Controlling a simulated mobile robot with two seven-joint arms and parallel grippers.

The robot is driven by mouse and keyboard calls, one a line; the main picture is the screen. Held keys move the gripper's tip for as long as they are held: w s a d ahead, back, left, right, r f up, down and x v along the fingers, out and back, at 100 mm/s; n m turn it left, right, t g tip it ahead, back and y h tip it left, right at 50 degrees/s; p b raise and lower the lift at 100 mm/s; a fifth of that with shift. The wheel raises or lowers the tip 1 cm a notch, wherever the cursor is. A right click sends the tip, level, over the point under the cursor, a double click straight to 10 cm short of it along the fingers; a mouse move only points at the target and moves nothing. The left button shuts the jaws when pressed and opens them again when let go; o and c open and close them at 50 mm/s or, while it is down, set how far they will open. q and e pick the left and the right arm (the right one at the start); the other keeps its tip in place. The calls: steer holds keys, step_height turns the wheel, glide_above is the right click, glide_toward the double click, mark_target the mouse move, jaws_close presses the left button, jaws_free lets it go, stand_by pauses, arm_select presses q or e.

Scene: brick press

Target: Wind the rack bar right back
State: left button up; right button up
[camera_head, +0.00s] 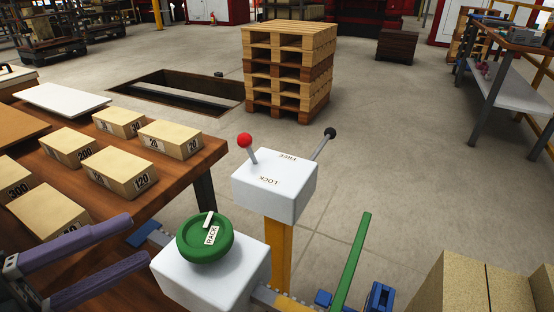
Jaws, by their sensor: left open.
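A round green hand knob (205,240) with a white grip and a "RACK" label sits on a white box (210,282) at the bottom centre. A grey bar with a blue end (143,234), seemingly the rack bar, shows left of the box; a similar stretch shows at its right, and the box hides the middle. My left gripper (139,238) comes in from the lower left. Its two purple fingers are apart and empty, with their tips left of the knob and not touching it. My right gripper is out of view.
A white lever box (273,185) marked "FREE" and "LOCK" stands on a yellow post behind the knob, with red and black ball levers. A wooden table (200,168) with numbered blocks is at left. A green bar (352,262) rises at right. Brick-like blocks fill the lower right corner.

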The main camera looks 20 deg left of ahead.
arm_select(q)
steer(key=b, duration=0.5)
glide_toward(210, 248)
steer(key=f, duration=0.2)
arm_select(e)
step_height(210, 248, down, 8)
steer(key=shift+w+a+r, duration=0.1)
arm_select(q)
steer(key=x, duration=0.7)
steer(key=a+b+x, duration=0.1)
steer(key=x, duration=0.2)
steer(key=shift+w+d+r, duration=0.1)
steer(key=shift+w+r, duration=0.25)
steer(key=shift+w, duration=0.05)
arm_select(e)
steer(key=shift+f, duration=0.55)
arm_select(q)
jaws_close()
